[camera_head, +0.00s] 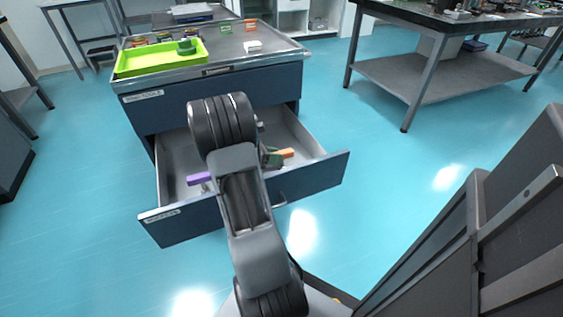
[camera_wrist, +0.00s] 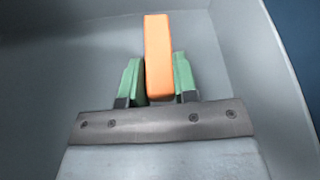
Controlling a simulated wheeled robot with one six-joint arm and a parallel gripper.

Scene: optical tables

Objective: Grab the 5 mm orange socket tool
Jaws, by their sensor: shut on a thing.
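The orange socket tool (camera_wrist: 158,50) stands out between the two green fingers of my gripper (camera_wrist: 158,82) in the wrist view. The fingers are shut on it, one on each side. In the head view the orange tool (camera_head: 286,153) shows at the right inside of the open drawer, beside my gripper (camera_head: 273,159). My arm hides part of the drawer. The size marking on the tool cannot be read.
A purple-handled tool (camera_head: 198,178) lies at the drawer's left. The open drawer (camera_head: 322,167) has walls around the gripper. Above it, the cabinet top (camera_head: 232,62) holds a lime-green tray (camera_head: 135,66) and small items. Another table (camera_head: 443,82) stands at the right.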

